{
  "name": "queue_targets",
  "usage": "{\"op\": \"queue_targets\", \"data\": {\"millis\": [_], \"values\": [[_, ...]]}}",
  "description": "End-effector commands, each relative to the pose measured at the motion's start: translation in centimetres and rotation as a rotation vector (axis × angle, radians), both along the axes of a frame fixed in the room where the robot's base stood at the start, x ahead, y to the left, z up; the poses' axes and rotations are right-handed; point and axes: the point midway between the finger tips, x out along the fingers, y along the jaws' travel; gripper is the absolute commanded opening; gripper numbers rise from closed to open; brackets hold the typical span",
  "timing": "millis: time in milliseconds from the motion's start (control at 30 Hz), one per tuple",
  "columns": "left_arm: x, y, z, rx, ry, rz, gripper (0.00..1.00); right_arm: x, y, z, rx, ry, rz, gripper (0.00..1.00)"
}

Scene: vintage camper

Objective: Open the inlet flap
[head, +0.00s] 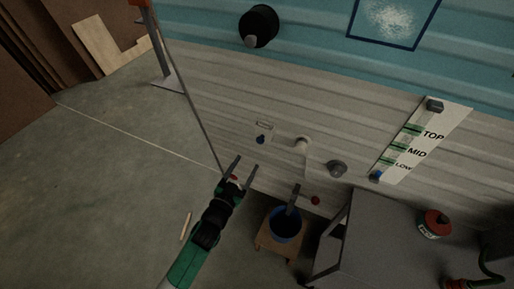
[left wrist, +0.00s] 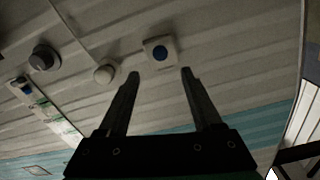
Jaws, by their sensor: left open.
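A small pale fitting with a blue round centre (head: 260,139) sits low on the camper's pale ribbed wall. In the left wrist view it is a whitish square plate with a blue disc (left wrist: 160,53). It looks like the inlet, but I cannot tell how its flap stands. My left gripper (head: 246,161) is below it in the head view, fingers pointing up toward the wall, open and empty. In the left wrist view the open fingers (left wrist: 160,73) lie either side of the line to the plate, with their tips apart from it. My right gripper is not in view.
A white fitting (head: 303,142) and a dark round cap (head: 337,168) stick out from the wall on the right. A TOP/MID/LOW gauge board (head: 446,120) is farther right. A blue bucket (head: 286,224) stands on a wooden stool beside a grey table (head: 375,245). The floor at left is mostly clear.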

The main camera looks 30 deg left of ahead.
Motion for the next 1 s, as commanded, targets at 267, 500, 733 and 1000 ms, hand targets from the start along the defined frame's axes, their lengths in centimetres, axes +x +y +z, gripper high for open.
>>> {"op": "queue_targets", "data": {"millis": [267, 500, 733, 1000], "values": [[6.3, 0.9, -0.3, 0.0, -0.004, 0.0, 0.67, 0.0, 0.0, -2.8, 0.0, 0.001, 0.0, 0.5], [9.2, 1.4, -0.2, -0.001, -0.002, 0.0, 0.67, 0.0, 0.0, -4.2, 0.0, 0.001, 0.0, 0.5], [9.4, 1.4, 0.1, -0.001, -0.001, 0.0, 0.67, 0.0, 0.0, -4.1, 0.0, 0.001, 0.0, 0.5], [9.4, 1.4, 0.0, -0.001, -0.002, 0.0, 0.29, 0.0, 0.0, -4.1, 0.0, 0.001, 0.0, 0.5]]}}
